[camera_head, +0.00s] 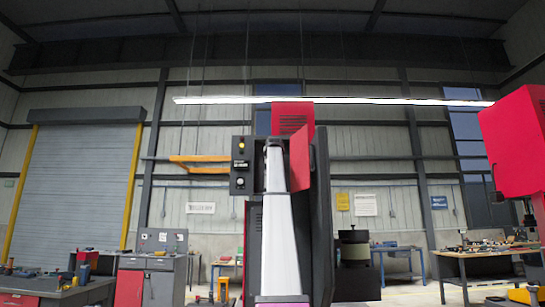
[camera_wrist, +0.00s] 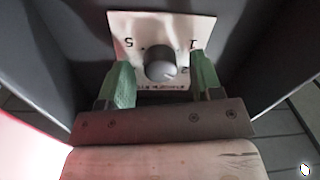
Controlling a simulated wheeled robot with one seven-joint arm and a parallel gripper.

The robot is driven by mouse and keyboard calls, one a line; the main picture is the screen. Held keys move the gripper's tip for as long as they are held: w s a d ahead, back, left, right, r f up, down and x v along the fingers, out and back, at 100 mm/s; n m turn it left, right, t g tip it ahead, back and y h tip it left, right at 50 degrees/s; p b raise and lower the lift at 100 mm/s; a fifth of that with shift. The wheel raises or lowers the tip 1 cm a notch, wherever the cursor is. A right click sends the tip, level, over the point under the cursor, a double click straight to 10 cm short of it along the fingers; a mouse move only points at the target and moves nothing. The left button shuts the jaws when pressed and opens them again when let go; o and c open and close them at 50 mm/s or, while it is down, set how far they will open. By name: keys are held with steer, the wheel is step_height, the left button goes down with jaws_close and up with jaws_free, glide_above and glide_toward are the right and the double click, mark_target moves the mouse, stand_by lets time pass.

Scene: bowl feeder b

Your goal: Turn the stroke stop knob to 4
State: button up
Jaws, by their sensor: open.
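The stroke stop knob (camera_wrist: 160,64) is a round grey knob on a white number plate (camera_wrist: 180,24) in the wrist view. The plate shows 5 at the left, 1 at the right and 2 below the 1. Its lower edge is partly hidden by my gripper. A pale mark on the knob seems to point to the lower right, near the 2. My gripper (camera_wrist: 160,72) is open, with one green fingertip left of the knob and one right of it. Both seem apart from the knob. The head view does not clearly show the knob or my gripper.
Dark panels flank the number plate on both sides in the wrist view. In the head view, a dark control box (camera_head: 240,165) with small buttons is on a dark machine with an open red door (camera_head: 300,158). Workbenches (camera_head: 485,250) stand on both sides.

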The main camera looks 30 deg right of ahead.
steer(key=c, duration=0.9)
steer(key=shift+a+m+h, duration=0.1)
steer(key=shift+m+h, duration=0.2)
steer(key=shift+m, duration=5.75)
steer(key=shift+a+m+h, duration=0.1)
steer(key=shift+m+h, duration=0.2)
steer(key=shift+m, duration=6.05)
